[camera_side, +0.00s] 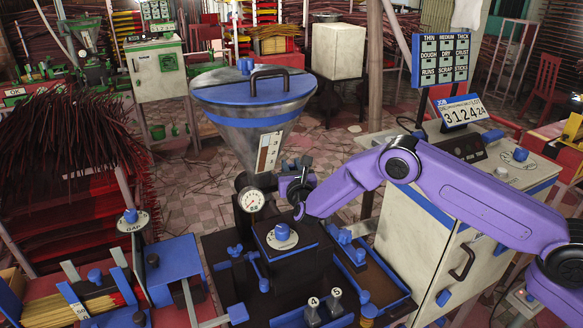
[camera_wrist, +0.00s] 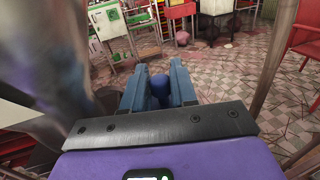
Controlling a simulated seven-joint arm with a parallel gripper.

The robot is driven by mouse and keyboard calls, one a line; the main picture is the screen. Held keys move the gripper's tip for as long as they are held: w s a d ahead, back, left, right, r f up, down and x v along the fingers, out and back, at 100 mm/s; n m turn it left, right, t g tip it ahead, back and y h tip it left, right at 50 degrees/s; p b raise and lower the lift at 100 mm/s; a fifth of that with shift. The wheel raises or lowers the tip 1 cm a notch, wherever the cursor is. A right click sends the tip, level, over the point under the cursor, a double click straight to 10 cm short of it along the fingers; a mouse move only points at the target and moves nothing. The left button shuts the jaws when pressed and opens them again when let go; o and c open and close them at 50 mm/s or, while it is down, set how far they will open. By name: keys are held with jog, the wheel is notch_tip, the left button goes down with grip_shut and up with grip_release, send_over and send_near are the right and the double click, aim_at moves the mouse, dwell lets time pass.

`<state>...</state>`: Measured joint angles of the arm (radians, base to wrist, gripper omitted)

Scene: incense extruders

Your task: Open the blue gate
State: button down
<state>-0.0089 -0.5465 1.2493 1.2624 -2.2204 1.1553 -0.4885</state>
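The hopper (camera_side: 255,135) is a metal cone with a blue lid, standing over the dark extruder body in the side view. My gripper (camera_side: 297,186) is beside the hopper's narrow neck, on its right. In the wrist view, the blue fingers of my gripper (camera_wrist: 157,68) are apart, with a round blue knob (camera_wrist: 158,88) between them. I cannot tell whether the fingers press on the knob. The knob appears to belong to the gate at the hopper neck. The gate's plate is hidden in both views, so its position cannot be told.
A pressure gauge (camera_side: 252,200) sits left of the neck. A blue-topped block (camera_side: 285,236) with a knob stands just below my gripper.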

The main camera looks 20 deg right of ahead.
jog(key=d, duration=0.5)
jog(key=c, duration=1)
grip_release()
jog(key=shift+a, duration=0.1)
jog(key=shift+c, duration=0.2)
jog(key=shift+s, duration=0.15)
jog(key=v, duration=1.7)
jog(key=shift+s+r, duration=0.1)
